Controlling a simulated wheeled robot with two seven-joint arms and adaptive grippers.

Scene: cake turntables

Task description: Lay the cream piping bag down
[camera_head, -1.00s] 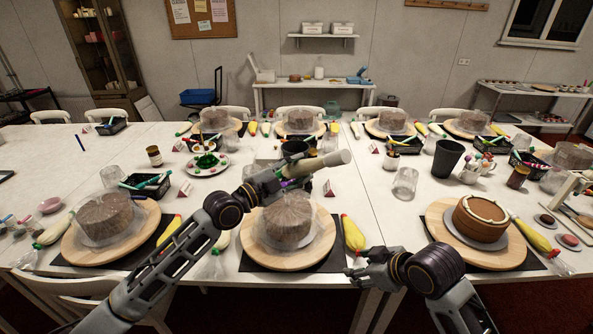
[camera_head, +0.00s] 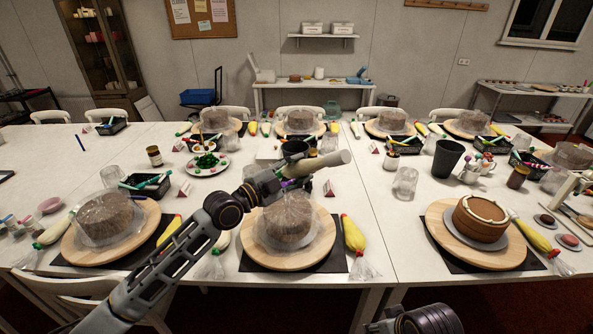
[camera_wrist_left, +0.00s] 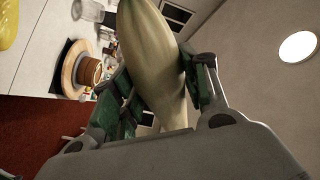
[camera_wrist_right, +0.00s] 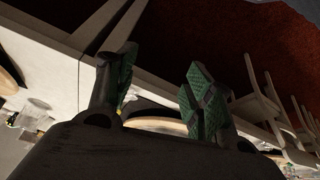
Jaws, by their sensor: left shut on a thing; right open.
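The cream piping bag (camera_head: 325,162) is held in my left gripper (camera_head: 279,180), above the table behind the middle wrapped cake. Its pale end points right and slightly up. In the left wrist view the cream bag (camera_wrist_left: 150,55) fills the space between the green finger pads of my left gripper (camera_wrist_left: 158,92), which is shut on it. My right gripper (camera_wrist_right: 155,85) is open and empty in the right wrist view, with its green pads wide apart near the table's front edge. In the head view only part of my right arm shows at the bottom.
A wrapped cake (camera_head: 286,222) stands on a wooden turntable (camera_head: 262,255) in front of me. A yellow piping bag (camera_head: 353,234) lies to its right. Bare table (camera_head: 390,225) extends right of that bag. A clear glass (camera_head: 405,183) and a black cup (camera_head: 447,158) stand farther back.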

